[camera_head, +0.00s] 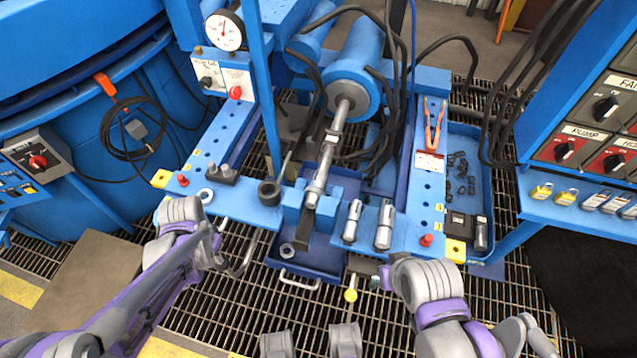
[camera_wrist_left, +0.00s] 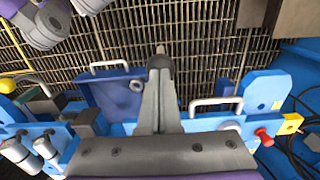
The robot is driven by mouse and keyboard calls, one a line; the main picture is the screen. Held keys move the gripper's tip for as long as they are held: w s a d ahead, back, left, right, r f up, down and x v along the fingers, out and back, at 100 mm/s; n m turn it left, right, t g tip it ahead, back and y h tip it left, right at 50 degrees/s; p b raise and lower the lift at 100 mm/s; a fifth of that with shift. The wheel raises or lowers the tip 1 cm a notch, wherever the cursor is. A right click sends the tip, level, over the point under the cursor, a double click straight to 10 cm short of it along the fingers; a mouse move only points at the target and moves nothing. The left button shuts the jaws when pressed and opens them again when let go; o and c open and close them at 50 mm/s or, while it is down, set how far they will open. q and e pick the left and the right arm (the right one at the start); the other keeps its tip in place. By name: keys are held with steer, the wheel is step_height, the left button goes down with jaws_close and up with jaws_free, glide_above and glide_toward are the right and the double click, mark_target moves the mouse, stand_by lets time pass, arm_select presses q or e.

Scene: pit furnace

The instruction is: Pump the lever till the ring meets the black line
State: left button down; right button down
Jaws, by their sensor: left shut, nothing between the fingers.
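A short lever with a yellow knob (camera_head: 351,295) sticks out at the front of the blue bench. A steel shaft (camera_head: 321,175) runs from the blue cylinder (camera_head: 357,58) to the front, with a collar (camera_head: 333,138) around it. I cannot make out which part is the ring, nor a black line. My left gripper (camera_head: 222,262) is shut and empty, left of the lever and apart from it. In the left wrist view its fingers (camera_wrist_left: 160,62) point over the grating. My right gripper (camera_head: 383,278) is near the lever; its fingers are too small to read.
A blue tray with a handle (camera_head: 300,282) sits under the bench front; a loose washer (camera_head: 287,249) lies in it. The bench carries red knobs, steel cylinders (camera_head: 383,225) and orange-handled pliers (camera_head: 433,125). A pressure gauge (camera_head: 225,32) stands back left. Control panels flank both sides.

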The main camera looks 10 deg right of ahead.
arm_select(q)
step_height(320, 180, down, 8)
steer(key=s+b, duration=0.1)
steer(key=b, duration=0.4)
steer(key=shift+s+a, duration=0.35)
steer(key=shift+s, duration=0.05)
stand_by(0.5)
steer(key=r+p, duration=0.2)
steer(key=r, duration=0.1)
steer(key=w+r+p, duration=0.1)
steer(key=r+p, duration=0.1)
steer(key=r, duration=0.2)
steer(key=w+d+r+p, duration=0.1)
steer(key=r+p, duration=0.2)
steer(key=r, duration=0.1)
steer(key=shift+w, duration=0.25)
steer(key=shift+f, duration=0.15)
step_height(320, 180, down, 11)
steer(key=s+a+b, duration=0.1)
steer(key=s+b, duration=0.1)
steer(key=b, duration=0.5)
steer(key=shift+s, duration=0.3)
stand_by(0.6)
steer(key=shift+r, duration=0.2)
